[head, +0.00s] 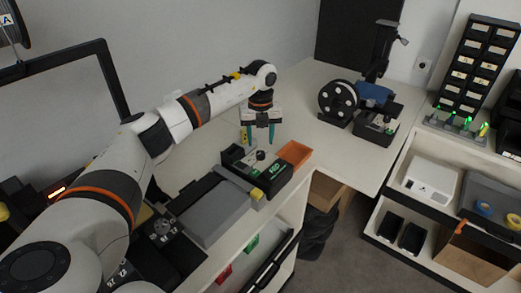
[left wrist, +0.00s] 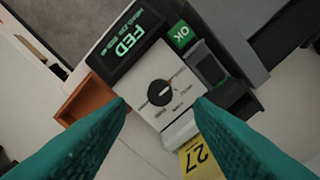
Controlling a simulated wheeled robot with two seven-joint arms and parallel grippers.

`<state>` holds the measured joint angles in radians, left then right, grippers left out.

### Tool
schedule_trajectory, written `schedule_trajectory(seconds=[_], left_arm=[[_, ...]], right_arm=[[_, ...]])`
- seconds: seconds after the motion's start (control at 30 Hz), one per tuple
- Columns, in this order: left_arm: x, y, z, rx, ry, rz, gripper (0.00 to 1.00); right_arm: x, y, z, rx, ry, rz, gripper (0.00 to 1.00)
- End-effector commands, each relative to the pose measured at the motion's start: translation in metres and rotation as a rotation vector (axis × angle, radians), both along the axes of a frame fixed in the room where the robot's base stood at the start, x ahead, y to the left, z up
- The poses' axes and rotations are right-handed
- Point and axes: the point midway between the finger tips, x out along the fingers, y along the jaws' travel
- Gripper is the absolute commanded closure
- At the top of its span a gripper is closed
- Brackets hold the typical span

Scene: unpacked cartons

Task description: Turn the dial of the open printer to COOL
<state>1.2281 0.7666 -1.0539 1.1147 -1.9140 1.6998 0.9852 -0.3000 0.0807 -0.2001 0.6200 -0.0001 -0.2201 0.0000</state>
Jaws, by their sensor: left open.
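A small black and white machine (head: 262,172) with a lit green display stands on the bench below my left gripper (head: 259,134). In the left wrist view its display (left wrist: 128,42) reads FED, and a green OK key (left wrist: 181,35) sits beside it. A round black dial (left wrist: 161,92) is on its white panel. Words ring the dial, too small to read surely, so I cannot tell its setting. The teal fingers of my left gripper are open, one on each side of the dial in that view, with nothing between them. My right gripper is not in view.
An orange tray (head: 295,153) adjoins the machine. A grey box (head: 207,212) lies nearer me. A black spool (head: 338,101) and a blue-black device (head: 376,112) stand farther back, with bare bench between.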

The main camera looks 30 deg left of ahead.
Motion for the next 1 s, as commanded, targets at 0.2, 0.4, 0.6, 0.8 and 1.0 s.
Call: schedule_trajectory(seconds=[0.2,0.4,0.6,0.8,1.0], left_arm=[[0.001,0.000,0.044,-0.001,-0.005,-0.001,0.52],[0.000,0.000,0.066,0.000,-0.001,0.000,0.52],[0.000,0.000,0.071,-0.001,0.001,0.000,0.52],[0.000,0.000,0.070,0.000,0.000,0.000,0.52],[0.000,0.000,0.070,0.000,0.000,0.000,0.52]], right_arm=[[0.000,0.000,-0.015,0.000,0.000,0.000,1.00],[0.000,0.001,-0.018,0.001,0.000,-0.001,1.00],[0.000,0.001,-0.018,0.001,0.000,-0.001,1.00],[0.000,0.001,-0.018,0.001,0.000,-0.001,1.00],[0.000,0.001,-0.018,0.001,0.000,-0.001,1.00]])
